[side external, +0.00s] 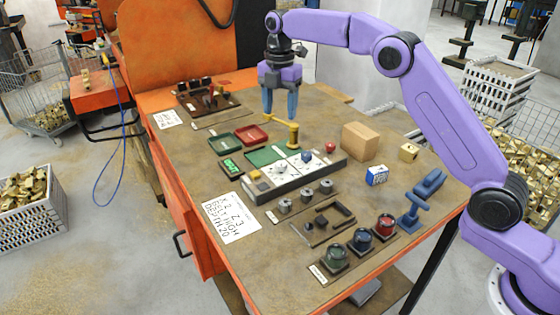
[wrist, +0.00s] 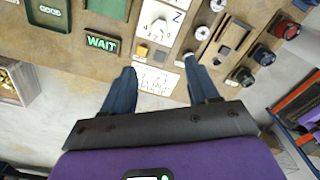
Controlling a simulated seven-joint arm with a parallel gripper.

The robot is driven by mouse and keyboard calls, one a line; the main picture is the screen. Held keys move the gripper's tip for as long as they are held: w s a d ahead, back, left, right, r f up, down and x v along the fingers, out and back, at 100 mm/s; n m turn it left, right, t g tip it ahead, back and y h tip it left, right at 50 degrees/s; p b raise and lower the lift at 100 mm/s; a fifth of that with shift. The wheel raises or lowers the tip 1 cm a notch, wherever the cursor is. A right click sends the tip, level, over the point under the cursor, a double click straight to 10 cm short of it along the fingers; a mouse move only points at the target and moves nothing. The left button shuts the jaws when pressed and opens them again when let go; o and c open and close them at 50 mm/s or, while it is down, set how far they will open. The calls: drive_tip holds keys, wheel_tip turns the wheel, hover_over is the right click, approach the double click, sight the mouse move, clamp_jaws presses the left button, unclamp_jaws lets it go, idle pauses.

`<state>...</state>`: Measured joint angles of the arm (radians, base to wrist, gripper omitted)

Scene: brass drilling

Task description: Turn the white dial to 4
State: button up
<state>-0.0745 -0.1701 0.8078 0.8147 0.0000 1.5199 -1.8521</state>
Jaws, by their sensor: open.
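A panel (side external: 270,185) on the bench carries white dial plates. One plate (side external: 281,171) has a small pale knob, and the plate beside it has a blue knob (side external: 307,157). The pale knob may be the white dial; its setting is too small to read. In the wrist view a white plate (wrist: 177,20) marked Z shows at the top edge, with a knob (wrist: 158,28) on it. My gripper (side external: 280,106) is open and empty above the bench, behind the panel in the side view. Its fingers also show in the wrist view (wrist: 159,70), apart from the dials.
A brass-coloured post (side external: 293,135) stands between my gripper and the panel. Green and red trays (side external: 251,134) lie left of it. A cardboard box (side external: 360,141), metal knobs (side external: 285,206) and coloured knobs (side external: 361,240) lie right and in front. A written sheet (side external: 231,218) lies front left.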

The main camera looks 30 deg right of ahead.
sight(280, 165)
wheel_tip(280, 165, down, 17)
drive_tip(key=shift+f, duration=0.1)
idle(0.5)
drive_tip(key=c, duration=1.1)
